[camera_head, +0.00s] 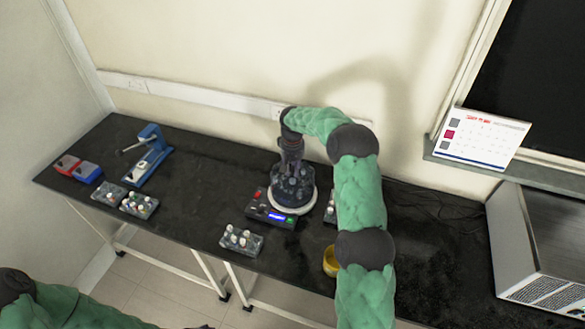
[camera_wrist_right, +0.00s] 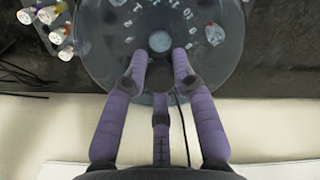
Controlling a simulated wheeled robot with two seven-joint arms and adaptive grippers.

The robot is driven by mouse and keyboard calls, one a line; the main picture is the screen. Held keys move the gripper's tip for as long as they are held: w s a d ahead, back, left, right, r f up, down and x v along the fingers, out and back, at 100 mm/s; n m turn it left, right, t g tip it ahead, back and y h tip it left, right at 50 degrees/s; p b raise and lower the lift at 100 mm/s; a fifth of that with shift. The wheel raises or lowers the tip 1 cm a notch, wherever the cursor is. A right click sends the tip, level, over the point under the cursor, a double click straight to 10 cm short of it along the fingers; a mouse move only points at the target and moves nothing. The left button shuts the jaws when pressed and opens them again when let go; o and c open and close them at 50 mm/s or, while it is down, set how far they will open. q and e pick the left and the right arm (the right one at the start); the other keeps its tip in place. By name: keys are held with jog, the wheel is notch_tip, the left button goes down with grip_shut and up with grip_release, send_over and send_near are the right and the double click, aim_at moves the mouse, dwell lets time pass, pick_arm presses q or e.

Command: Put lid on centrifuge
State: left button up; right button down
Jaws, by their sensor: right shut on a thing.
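The centrifuge (camera_head: 268,213) is a dark unit with a lit blue display and red and green marks on its front, and a pale round rim (camera_head: 297,210). The lid (camera_head: 292,188) is a see-through dark dome with a knob on top, over that rim; I cannot tell whether it touches it. My right gripper (camera_head: 291,150) comes from above and is shut on the lid's knob. In the right wrist view its fingers (camera_wrist_right: 159,62) close around the knob, and the lid (camera_wrist_right: 215,75) spreads below them. My left arm shows at the lower left; its gripper is not visible.
A rack of tubes (camera_head: 241,240) stands in front of the centrifuge, and another (camera_head: 330,213) is partly behind my right arm. A yellow container (camera_head: 330,262) is beside that arm. Two more racks (camera_head: 138,205) and a blue device (camera_head: 148,160) stand left. Bare black tabletop (camera_head: 200,190) lies between.

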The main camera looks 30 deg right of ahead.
jog(key=shift+f+b, duration=0.7)
jog(key=shift+f, duration=0.7)
jog(key=shift+c, duration=2.2)
grip_release()
jog(key=shift+r, duration=0.15)
jog(key=shift+r+p, duration=1.75)
jog(key=shift+r, duration=1.15)
